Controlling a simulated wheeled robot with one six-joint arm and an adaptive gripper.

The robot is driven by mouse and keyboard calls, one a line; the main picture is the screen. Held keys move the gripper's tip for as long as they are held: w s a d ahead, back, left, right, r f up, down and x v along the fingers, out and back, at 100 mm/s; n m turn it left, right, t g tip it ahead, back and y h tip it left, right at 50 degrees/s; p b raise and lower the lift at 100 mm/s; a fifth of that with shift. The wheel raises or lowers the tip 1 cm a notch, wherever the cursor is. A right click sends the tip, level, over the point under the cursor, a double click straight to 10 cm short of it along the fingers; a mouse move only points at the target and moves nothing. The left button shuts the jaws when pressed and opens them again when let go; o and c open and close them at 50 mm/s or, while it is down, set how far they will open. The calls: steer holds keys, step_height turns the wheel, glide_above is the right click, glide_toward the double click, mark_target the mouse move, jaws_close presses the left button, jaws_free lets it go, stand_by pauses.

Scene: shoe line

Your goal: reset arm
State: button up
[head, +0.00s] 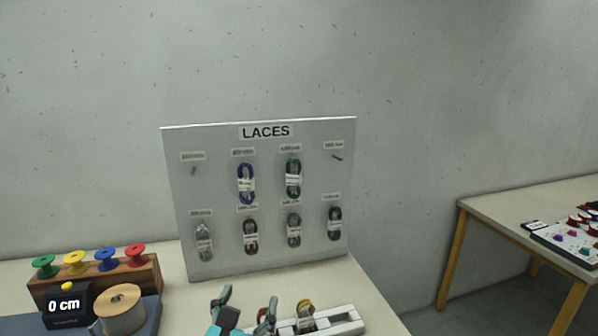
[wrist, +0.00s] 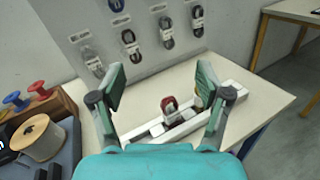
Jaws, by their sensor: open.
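My gripper (wrist: 160,88) is open, with its two green-padded fingers spread wide and nothing between them in the wrist view. In the head view only the top of my gripper (head: 245,312) shows at the bottom edge. Beyond and below the fingers, a white tray (wrist: 236,90) lies on the table and holds a red-and-white lace bundle (wrist: 169,106). A yellowish bundle (head: 305,309) also stands in this tray in the head view. My gripper appears apart from the tray and the bundles.
A grey LACES board (head: 270,200) stands at the table's back, with several lace bundles and two empty pegs. At left are a wooden rack (head: 130,275) of coloured spools, a large thread spool (head: 121,310) and a "0 cm" display (head: 66,305). Another table (head: 500,215) stands at right.

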steer(key=s+d+f+m+g+y, duration=0.1)
steer(key=s+d+f+m+y, duration=0.2)
steer(key=d+f, duration=0.4)
steer(key=s+d+f+m, duration=0.35)
steer(key=s+f, duration=0.25)
steer(key=f, duration=0.4)
steer(key=s+d+f+m+g+y, duration=0.1)
steer(key=s+d+f+m+y, duration=0.2)
steer(key=d+f, duration=0.4)
steer(key=s+d+m+h, duration=0.1)
steer(key=s+d+m, duration=0.2)
steer(key=s+m, duration=0.4)
steer(key=s+d+m+h, duration=0.1)
steer(key=s+d+m, duration=0.2)
steer(key=s+m, duration=0.5)
steer(key=s+d+m+g, duration=0.1)
steer(key=s+d+m, duration=0.3)
steer(key=s, duration=1)
steer(key=m, duration=0.3)
steer(key=shift+s+r+m+h, duration=0.25)
steer(key=shift+m+h, duration=0.1)
steer(key=shift+h, duration=0.05)
